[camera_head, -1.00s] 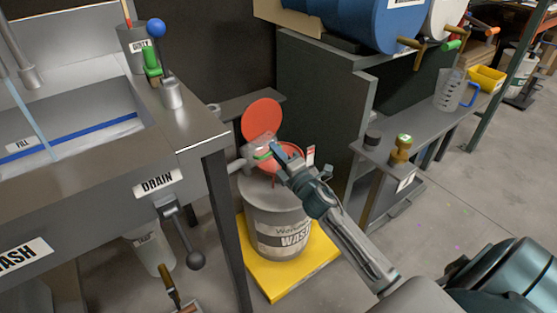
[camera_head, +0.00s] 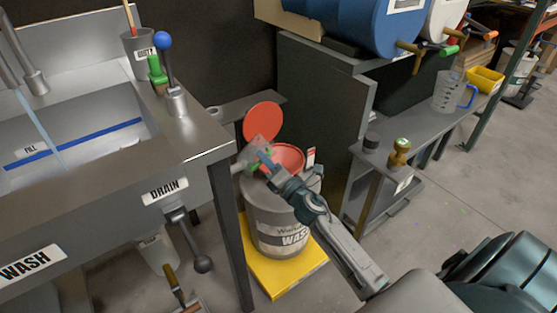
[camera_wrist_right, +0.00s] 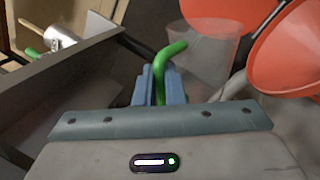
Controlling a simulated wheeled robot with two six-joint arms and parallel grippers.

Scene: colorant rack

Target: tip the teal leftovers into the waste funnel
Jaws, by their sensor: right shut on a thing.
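My right gripper (camera_head: 266,162) is shut on the green handle (camera_wrist_right: 172,50) of a clear jug. The clear jug (camera_head: 248,157) is tilted at the left side of the red waste funnel (camera_head: 289,156); it also shows in the right wrist view (camera_wrist_right: 208,62). The funnel sits on a grey waste drum (camera_head: 275,217), with its round red lid (camera_head: 263,121) raised behind. In the wrist view the funnel (camera_wrist_right: 287,58) is right of the jug. I cannot make out any teal liquid or whether the jug touches the funnel. My left gripper is out of view.
A metal wash sink (camera_head: 200,140) with a drain lever (camera_head: 190,240) stands left of the drum. The drum is on a yellow base (camera_head: 262,280). A grey shelf (camera_head: 405,135) with a blue-handled measuring jug (camera_head: 450,92) is at right.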

